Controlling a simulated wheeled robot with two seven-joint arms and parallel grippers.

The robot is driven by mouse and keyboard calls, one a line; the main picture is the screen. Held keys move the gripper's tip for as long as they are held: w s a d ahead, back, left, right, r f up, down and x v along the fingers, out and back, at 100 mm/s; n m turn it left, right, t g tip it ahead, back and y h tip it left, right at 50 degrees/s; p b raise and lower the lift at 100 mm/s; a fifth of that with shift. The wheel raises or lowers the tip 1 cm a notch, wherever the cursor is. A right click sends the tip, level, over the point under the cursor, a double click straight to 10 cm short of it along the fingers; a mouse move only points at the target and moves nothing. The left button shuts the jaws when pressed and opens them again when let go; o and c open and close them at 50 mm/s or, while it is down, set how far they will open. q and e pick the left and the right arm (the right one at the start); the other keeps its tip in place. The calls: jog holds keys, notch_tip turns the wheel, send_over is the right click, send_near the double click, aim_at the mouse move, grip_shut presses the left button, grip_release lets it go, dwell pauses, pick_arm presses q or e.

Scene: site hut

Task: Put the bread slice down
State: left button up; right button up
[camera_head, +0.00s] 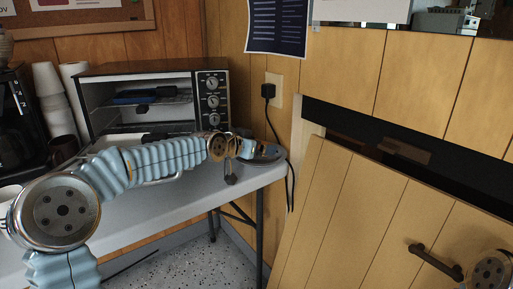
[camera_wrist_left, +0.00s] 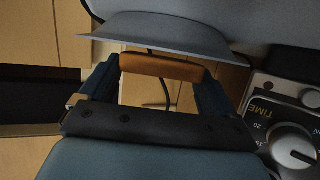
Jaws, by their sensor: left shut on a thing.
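The bread slice (camera_wrist_left: 162,67) shows edge-on in the left wrist view as a brown, crust-coloured strip. It lies between the two fingers of my left gripper (camera_wrist_left: 155,77), which is shut on it. In the head view my left arm reaches right across the front of the toaster oven, and my left gripper (camera_head: 250,150) is near the right end of the table (camera_head: 185,205). I cannot make out the slice in the head view. Whether it touches anything below is not clear. My right gripper is out of view; only part of my right arm shows at the lower right.
The toaster oven (camera_head: 212,110) stands open on the table, with racks inside; its dial (camera_wrist_left: 292,145) is close in the wrist view. Stacked white cups (camera_head: 48,95), a dark mug (camera_head: 63,150) and a coffee maker (camera_head: 18,120) stand left.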

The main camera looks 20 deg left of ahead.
pick_arm(q)
jog(key=shift+s+f, duration=0.1)
jog(key=shift+f, duration=0.6)
jog(key=o, duration=0.6)
jog(key=shift+o, duration=0.7)
jog(key=shift+f, duration=0.2)
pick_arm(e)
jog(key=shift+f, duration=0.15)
pick_arm(q)
jog(key=shift+r+p, duration=0.45)
jog(key=shift+p, duration=0.05)
jog(key=shift+a+r, duration=0.15)
jog(key=shift+r, duration=0.1)
jog(key=b+v, duration=0.1)
jog(key=v, duration=0.4)
jog(key=b+v, duration=0.2)
jog(key=v, duration=0.3)
jog(key=shift+a+r, duration=0.1)
jog(key=shift+a, duration=0.2)
jog(key=shift+s+d+r+b, duration=0.1)
jog(key=shift+s+r+b, duration=0.5)
jog(key=shift+s+b, duration=0.2)
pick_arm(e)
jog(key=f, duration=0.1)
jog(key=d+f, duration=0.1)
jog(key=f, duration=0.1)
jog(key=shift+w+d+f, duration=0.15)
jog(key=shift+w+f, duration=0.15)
